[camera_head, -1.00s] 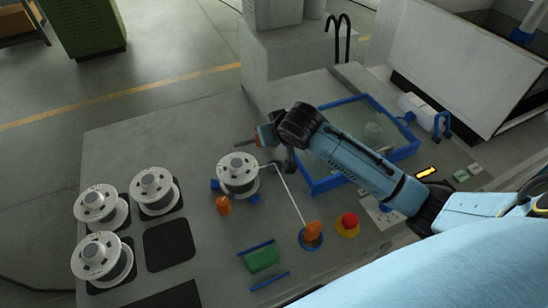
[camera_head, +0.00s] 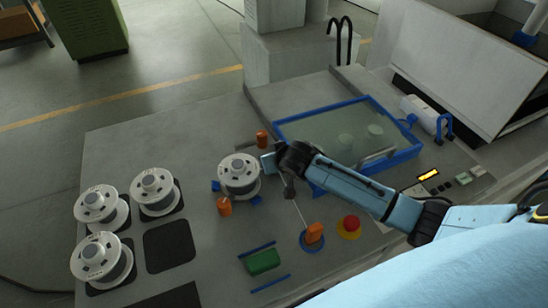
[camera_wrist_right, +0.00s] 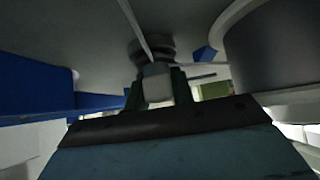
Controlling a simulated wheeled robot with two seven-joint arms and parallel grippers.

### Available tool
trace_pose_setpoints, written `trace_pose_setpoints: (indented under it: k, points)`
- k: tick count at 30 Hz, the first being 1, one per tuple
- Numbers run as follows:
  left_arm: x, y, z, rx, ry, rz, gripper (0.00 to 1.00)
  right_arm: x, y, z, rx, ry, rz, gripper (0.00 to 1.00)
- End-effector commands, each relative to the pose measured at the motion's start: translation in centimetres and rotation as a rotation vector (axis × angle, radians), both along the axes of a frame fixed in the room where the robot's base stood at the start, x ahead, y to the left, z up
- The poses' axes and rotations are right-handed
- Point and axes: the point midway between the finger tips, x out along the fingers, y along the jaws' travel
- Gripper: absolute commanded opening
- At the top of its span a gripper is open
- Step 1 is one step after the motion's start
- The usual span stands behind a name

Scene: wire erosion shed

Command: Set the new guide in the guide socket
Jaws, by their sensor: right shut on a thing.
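My right gripper (camera_head: 289,190) points down beside the mounted wire spool (camera_head: 238,176), on its right. In the right wrist view its two dark fingers (camera_wrist_right: 157,90) are shut on a small pale block (camera_wrist_right: 157,82), which I take to be the new guide. A dark, ringed round piece (camera_wrist_right: 150,50) lies just beyond the block. I cannot tell whether it is the guide socket, or whether the block touches it. A thin wire (camera_head: 300,213) runs from near the gripper to an orange knob (camera_head: 314,233) in a blue ring. My left gripper is not in view.
Orange pegs stand behind (camera_head: 262,139) and in front (camera_head: 224,207) of the mounted spool. A blue-framed tray (camera_head: 325,119) lies under and behind my right arm. A red button (camera_head: 350,224) and a green block (camera_head: 263,262) are nearer. Several spools stand left.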

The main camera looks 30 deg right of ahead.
Motion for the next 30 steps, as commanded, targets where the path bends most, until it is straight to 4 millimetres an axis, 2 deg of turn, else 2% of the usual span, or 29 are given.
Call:
trace_pose_setpoints:
  k: [1, 2, 6, 19, 30]
  points:
    - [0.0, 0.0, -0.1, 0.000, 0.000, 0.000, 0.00, 0.0, 0.0, -0.1, 0.001, 0.000, -0.001, 0.00]
    - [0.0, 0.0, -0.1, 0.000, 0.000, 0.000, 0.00, 0.0, 0.0, -0.2, 0.000, 0.000, 0.000, 0.26]
    - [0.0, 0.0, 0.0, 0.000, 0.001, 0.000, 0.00, 0.0, 0.0, -0.1, 0.000, 0.001, 0.000, 0.44]
    - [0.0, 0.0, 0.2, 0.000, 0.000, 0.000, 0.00, -0.6, 0.0, 0.6, 0.001, 0.000, 0.001, 0.45]
    - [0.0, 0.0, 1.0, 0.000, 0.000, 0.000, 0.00, -5.0, 0.3, 5.1, 0.001, -0.001, 0.001, 0.45]
